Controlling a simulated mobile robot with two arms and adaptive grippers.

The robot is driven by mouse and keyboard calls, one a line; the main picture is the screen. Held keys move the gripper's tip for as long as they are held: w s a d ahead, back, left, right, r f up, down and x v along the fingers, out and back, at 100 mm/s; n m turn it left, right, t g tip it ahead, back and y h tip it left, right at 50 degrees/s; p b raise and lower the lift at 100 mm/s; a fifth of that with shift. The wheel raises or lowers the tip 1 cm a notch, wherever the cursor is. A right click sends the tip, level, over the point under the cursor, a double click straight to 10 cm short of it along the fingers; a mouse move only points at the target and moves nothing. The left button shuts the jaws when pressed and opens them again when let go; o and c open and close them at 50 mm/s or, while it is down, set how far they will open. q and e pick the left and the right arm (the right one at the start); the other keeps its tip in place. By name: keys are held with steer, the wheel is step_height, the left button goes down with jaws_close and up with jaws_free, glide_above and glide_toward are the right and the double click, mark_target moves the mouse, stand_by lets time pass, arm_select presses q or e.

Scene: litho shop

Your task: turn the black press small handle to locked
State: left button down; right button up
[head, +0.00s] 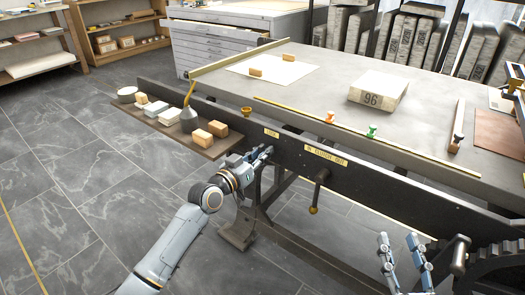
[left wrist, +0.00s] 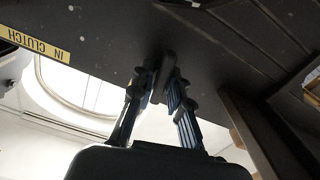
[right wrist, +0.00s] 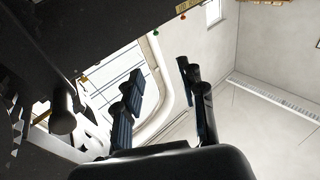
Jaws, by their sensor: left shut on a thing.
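The black press's dark side rail (head: 380,180) runs along the front of the stone-topped bed. My left gripper (head: 264,154) is at this rail, just below a small yellow label (head: 271,133). In the left wrist view its fingers (left wrist: 163,92) are shut on a short dark handle (left wrist: 163,72) that projects from the rail. The fingers hide most of the handle, and its exact angle is hard to tell. My right gripper (head: 403,262) is open and empty, low at the right, and its spread fingers also show in the right wrist view (right wrist: 160,95).
A lever with a brass knob (head: 317,190) hangs below the yellow clutch label (head: 327,156), right of my left gripper. A side shelf (head: 165,127) with blocks and bowls lies left of it. A toothed gear (head: 495,258) is near my right gripper. Open floor lies left.

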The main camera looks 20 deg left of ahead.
arm_select(q)
steer(key=n+p, duration=0.1)
steer(key=n, duration=0.2)
steer(key=shift+a+n, duration=0.1)
steer(key=shift+n, duration=0.2)
steer(key=n+p, duration=0.1)
steer(key=n, duration=0.3)
steer(key=shift+w+f+n, duration=0.1)
steer(key=shift+n, duration=0.2)
steer(key=n+p, duration=0.1)
steer(key=n, duration=0.3)
steer(key=shift+a+f, duration=0.1)
steer(key=shift+f+n+p, duration=0.15)
steer(key=shift+n+p, duration=0.15)
steer(key=shift+n, duration=1.6)
arm_select(e)
steer(key=s+d+f+g+h, duration=0.1)
steer(key=s+d+f+g, duration=0.1)
steer(key=f+g, duration=0.3)
steer(key=s+d+f+g+h, duration=0.2)
steer(key=s+f+g, duration=0.3)
steer(key=f, duration=0.5)
steer(key=shift+s+m, duration=0.25)
steer(key=shift+m, duration=0.05)
steer(key=shift+d, duration=0.1)
arm_select(q)
steer(key=c, duration=1.4)
jaws_free()
arm_select(e)
steer(key=shift+r, duration=0.1)
